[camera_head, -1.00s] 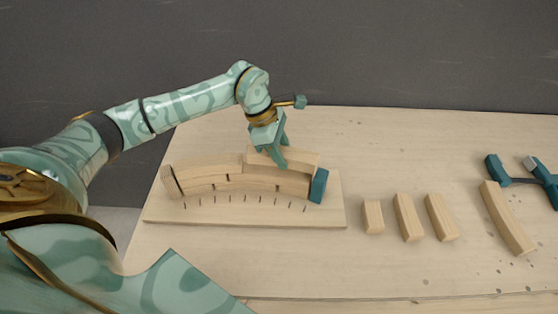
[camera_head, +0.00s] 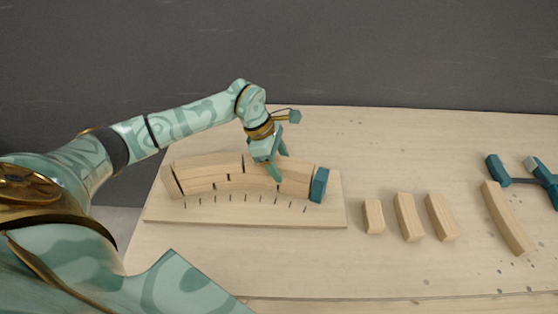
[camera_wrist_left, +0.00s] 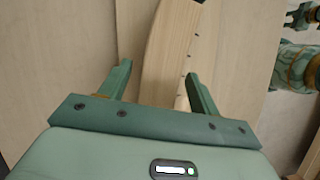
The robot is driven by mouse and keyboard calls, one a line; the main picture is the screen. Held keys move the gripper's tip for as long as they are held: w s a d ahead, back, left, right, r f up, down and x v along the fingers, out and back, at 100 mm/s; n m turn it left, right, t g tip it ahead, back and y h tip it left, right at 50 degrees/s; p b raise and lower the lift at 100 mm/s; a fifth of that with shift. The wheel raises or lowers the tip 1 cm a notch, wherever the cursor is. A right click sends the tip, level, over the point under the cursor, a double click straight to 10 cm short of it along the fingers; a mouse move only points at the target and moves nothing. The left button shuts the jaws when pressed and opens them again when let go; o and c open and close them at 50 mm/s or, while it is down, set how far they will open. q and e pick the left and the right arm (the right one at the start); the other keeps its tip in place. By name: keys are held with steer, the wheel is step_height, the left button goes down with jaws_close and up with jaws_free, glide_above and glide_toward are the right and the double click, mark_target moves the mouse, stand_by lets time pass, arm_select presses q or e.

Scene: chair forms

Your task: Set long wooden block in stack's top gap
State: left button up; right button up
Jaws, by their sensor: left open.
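The long wooden block (camera_head: 262,167) lies in the top row of the stack, at its right part, between a left top block (camera_head: 208,168) and the teal end stop (camera_head: 319,185). It looks level with its neighbour in the head view. My left gripper (camera_head: 276,172) is over this block with its fingers down and open. In the left wrist view the block (camera_wrist_left: 170,45) runs between the two open fingers of the gripper (camera_wrist_left: 160,85), with space on both sides. The finger hides part of the block's front face.
The stack stands on a wooden base board (camera_head: 320,215) with tick marks. Several loose blocks lie to the right, including a short one (camera_head: 373,216) and a long curved one (camera_head: 507,217). A teal clamp-like item (camera_head: 497,170) lies at the right edge. The table front is clear.

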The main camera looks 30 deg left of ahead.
arm_select(q)
steer(key=shift+r, duration=0.15)
steer(key=v, duration=1.2)
